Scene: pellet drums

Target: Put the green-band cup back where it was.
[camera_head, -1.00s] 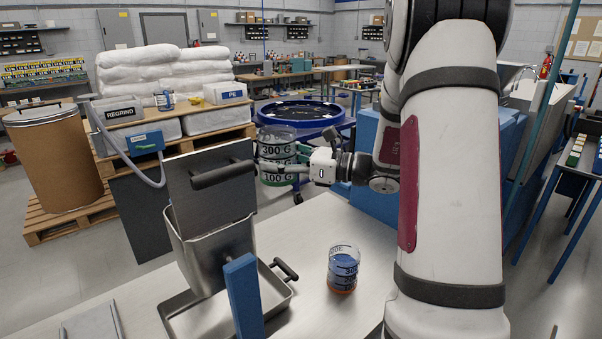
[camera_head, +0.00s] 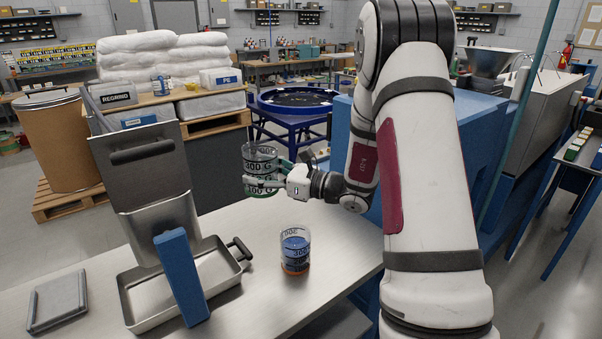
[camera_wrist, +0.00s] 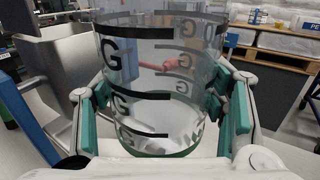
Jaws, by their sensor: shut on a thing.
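The green-band cup (camera_head: 261,160) is a clear cup with black gram marks. My gripper (camera_head: 268,182) is shut around its sides and holds it upright above the far edge of the bench. In the wrist view the cup (camera_wrist: 160,95) fills the middle between the green finger pads; its green band shows at the bottom and no pellets are visible inside. A second clear cup (camera_head: 295,252), with an orange band and blue contents, stands on the bench nearer than the held cup. The spot the green-band cup came from is not identifiable.
A steel hopper (camera_head: 165,225) with a raised lid stands in a steel tray (camera_head: 238,280) left of the cups, a blue post (camera_head: 181,278) before it. A flat grey lid-like piece (camera_head: 57,300) lies at lower left. The bench (camera_head: 345,245) is bare around the orange-band cup.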

